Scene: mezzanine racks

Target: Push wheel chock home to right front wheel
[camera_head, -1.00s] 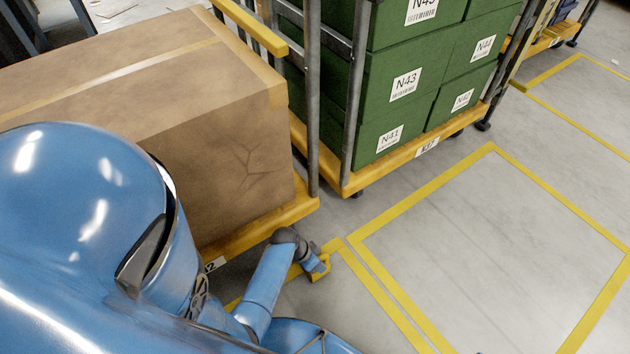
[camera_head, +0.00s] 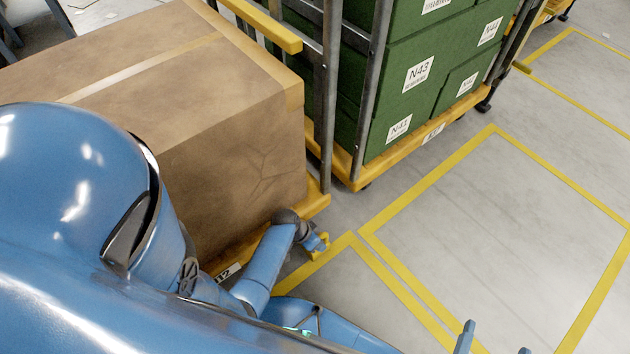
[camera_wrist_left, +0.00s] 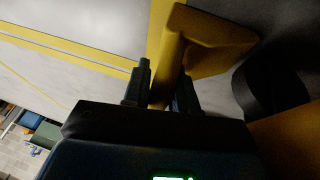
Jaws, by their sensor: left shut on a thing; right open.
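The yellow wheel chock (camera_wrist_left: 215,45) fills the upper middle of the left wrist view, with its bar between my left fingers (camera_wrist_left: 165,88). In the head view my left gripper (camera_head: 318,243) is low beside the front corner of the near trolley (camera_head: 318,204), shut on the chock (camera_head: 325,239), which is mostly hidden there. A dark rounded shape (camera_wrist_left: 270,88), seemingly the trolley's wheel, is close beside the chock in the left wrist view. I cannot tell whether they touch. My right gripper (camera_head: 494,346) is open and empty at the bottom edge of the head view.
A large cardboard box (camera_head: 225,130) sits on the near trolley. Another trolley (camera_head: 385,161) with green boxes (camera_head: 405,95) stands behind it. Yellow lines (camera_head: 430,180) mark the grey floor (camera_head: 500,225), which is clear at right.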

